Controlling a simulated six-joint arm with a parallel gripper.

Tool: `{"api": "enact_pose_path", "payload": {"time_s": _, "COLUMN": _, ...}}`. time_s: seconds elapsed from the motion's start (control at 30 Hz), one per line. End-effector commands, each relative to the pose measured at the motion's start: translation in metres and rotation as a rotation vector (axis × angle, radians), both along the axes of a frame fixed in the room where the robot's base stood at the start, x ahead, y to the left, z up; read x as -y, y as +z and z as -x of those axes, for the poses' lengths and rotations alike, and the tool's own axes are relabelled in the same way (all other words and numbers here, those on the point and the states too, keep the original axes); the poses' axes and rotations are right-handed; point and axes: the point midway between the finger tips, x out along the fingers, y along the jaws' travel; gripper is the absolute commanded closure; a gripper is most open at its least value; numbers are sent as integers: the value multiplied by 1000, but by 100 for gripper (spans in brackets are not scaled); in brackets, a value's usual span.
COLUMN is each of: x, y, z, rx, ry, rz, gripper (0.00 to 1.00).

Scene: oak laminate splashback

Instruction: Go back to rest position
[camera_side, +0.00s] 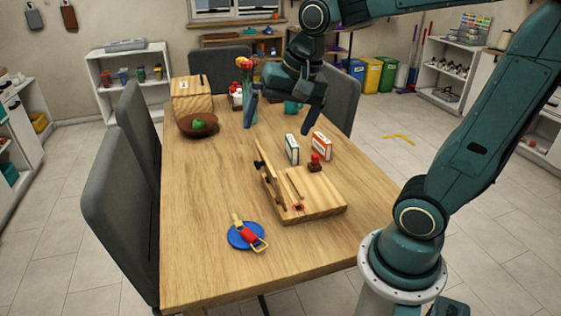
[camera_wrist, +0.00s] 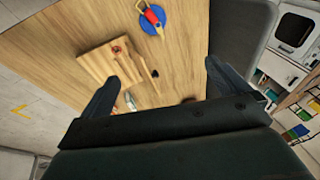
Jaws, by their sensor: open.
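My gripper (camera_side: 281,115) is open and empty, raised above the far half of the wooden table (camera_side: 205,190). In the wrist view its two fingers (camera_wrist: 161,88) are spread wide with nothing between them but the table below. The gripper is apart from the things on the table. Part of the table behind the gripper and forearm is hidden in the side view.
The table's front left is clear.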

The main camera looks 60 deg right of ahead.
Motion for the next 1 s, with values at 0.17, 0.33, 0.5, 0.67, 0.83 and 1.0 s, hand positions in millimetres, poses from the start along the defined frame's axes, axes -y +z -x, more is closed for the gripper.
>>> {"api": "enact_pose_path", "payload": {"time_s": 0.17, "x": -13, "y": 7, "z": 35, "rx": 48, "ry": 236, "rz": 99, "gripper": 0}}
{"api": "enact_pose_path", "payload": {"time_s": 0.33, "x": -21, "y": 7, "z": 66, "rx": 88, "ry": 457, "rz": 199, "gripper": 0}}
{"api": "enact_pose_path", "payload": {"time_s": 0.5, "x": -26, "y": 3, "z": 92, "rx": 119, "ry": 644, "rz": 289, "gripper": 0}}
{"api": "enact_pose_path", "payload": {"time_s": 0.67, "x": -28, "y": -1, "z": 105, "rx": 137, "ry": 751, "rz": 342, "gripper": 0}}
{"api": "enact_pose_path", "payload": {"time_s": 0.83, "x": -28, "y": -2, "z": 109, "rx": 140, "ry": 787, "rz": 360, "gripper": 0}}
{"api": "enact_pose_path", "payload": {"time_s": 1.0, "x": -28, "y": -2, "z": 109, "rx": 140, "ry": 787, "rz": 360, "gripper": 0}}
